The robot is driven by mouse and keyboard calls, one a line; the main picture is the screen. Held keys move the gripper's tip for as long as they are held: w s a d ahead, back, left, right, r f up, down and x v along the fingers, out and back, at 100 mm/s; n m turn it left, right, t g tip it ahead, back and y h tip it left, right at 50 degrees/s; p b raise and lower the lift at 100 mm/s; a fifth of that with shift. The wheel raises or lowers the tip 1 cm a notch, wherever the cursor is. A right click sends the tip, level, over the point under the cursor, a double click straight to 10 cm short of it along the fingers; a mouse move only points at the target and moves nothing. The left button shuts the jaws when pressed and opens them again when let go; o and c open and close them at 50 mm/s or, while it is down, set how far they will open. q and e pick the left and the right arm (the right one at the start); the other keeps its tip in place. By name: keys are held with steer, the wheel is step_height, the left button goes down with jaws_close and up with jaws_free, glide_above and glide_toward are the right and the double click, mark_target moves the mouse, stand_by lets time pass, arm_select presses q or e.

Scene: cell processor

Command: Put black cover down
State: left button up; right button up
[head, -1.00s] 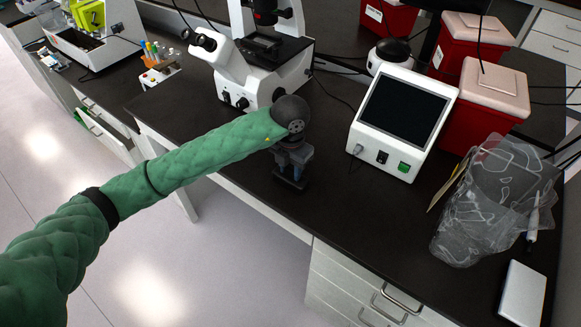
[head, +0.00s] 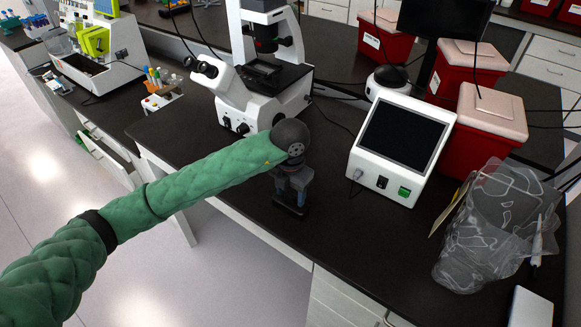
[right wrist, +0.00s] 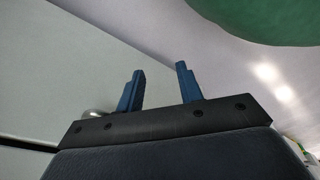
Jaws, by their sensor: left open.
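My left gripper (head: 291,206) points down over the front edge area of the black bench, in front of the white microscope. It is open. Its dark parts blend with the dark benchtop, and I cannot make out a separate black cover at its tips. No black cover can be picked out with certainty elsewhere. My right gripper (right wrist: 160,88) shows in the right wrist view with its two blue fingers apart and nothing between them. Pale cabinet fronts and floor lie beyond it.
The microscope (head: 262,95) stands behind my left gripper. A white device with a dark screen (head: 403,136) stands to its right. Red bins (head: 474,128) and a clear plastic bag (head: 497,228) are farther right. Bare benchtop (head: 350,240) lies right of the gripper.

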mark_target(291, 194)
arm_select(q)
steer(key=shift+r+b, duration=0.35)
steer(key=shift+r, duration=0.25)
step_height(291, 194, up, 10)
steer(key=b, duration=0.4)
arm_select(e)
steer(key=w+a+r, duration=0.2)
steer(key=r, duration=0.3)
steer(key=w+a+r, duration=0.2)
steer(key=r, duration=0.3)
steer(key=shift+w+r+g, duration=0.25)
steer(key=shift+g, duration=0.15)
steer(key=shift+s+a, duration=0.1)
